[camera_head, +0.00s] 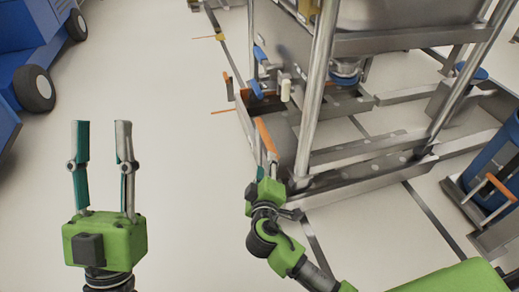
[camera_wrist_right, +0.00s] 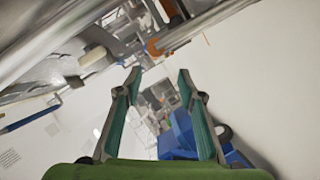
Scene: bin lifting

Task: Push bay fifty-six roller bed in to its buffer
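A steel frame (camera_head: 318,110) with upright posts and low floor rails stands right of centre in the head view. I cannot read a bay number, so I cannot tell which part is the bay fifty-six roller bed. An orange bar (camera_head: 265,137) sticks out at the frame's near left corner. My right gripper (camera_head: 268,166) is just below that bar; whether they touch is unclear. In the right wrist view its fingers (camera_wrist_right: 158,76) are apart with nothing between them. My left gripper (camera_head: 101,128) is open and empty over bare floor at the left.
A blue wheeled vehicle (camera_head: 38,62) stands at the upper left. A blue cylinder (camera_head: 492,160) in a steel cradle with an orange handle (camera_head: 494,188) is at the right edge. A steel vessel (camera_head: 400,14) sits on the frame. The pale floor (camera_head: 180,130) between vehicle and frame is clear.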

